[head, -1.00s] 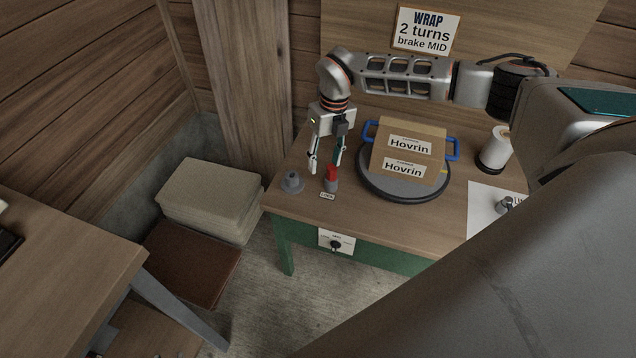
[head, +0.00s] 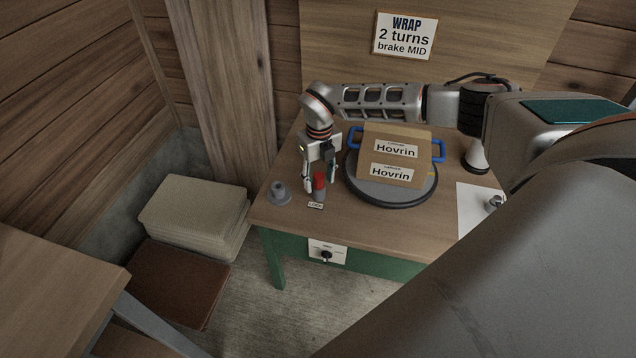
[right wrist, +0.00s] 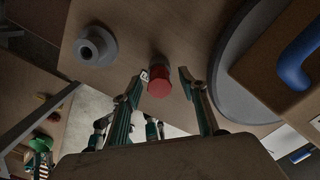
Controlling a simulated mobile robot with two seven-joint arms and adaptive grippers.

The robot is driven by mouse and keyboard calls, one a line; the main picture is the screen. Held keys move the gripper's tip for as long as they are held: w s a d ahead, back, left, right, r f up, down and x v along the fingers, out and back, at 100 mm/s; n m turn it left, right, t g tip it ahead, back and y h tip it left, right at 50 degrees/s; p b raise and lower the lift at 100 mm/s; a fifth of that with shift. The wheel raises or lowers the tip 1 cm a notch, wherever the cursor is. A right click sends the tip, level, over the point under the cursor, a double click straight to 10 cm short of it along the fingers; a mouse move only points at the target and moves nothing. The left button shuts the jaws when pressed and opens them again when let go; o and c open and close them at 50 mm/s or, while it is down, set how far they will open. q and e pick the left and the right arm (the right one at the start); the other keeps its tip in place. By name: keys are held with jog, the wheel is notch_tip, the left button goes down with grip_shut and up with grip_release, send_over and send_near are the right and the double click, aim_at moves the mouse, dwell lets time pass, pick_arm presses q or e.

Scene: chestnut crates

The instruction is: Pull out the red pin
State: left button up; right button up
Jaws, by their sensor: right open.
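The red pin (head: 319,181) stands upright in a grey base at the front left of the table, behind a small "LOCK" label (head: 316,205). It also shows in the right wrist view as a red round top (right wrist: 159,87). My right gripper (head: 319,187) is open and points down at the pin, with one finger on either side of it in the head view. In the right wrist view the fingertips (right wrist: 160,74) are spread around the red top, with gaps on both sides. My left gripper is not in view.
A grey holed socket (head: 279,192) stands just left of the pin. A round turntable (head: 385,194) with a cardboard box (head: 396,155) and blue handles is close on the right. A dial panel (head: 327,252) is on the table's front.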

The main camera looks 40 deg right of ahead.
jog(key=shift+r, duration=0.15)
jog(key=shift+c, duration=0.7)
grip_shut()
jog(key=shift+r, duration=0.25)
notch_tip(320, 180, up, 20)
jog(key=p, duration=0.3)
jog(key=shift+f, duration=0.25)
jog(key=shift+w, duration=0.1)
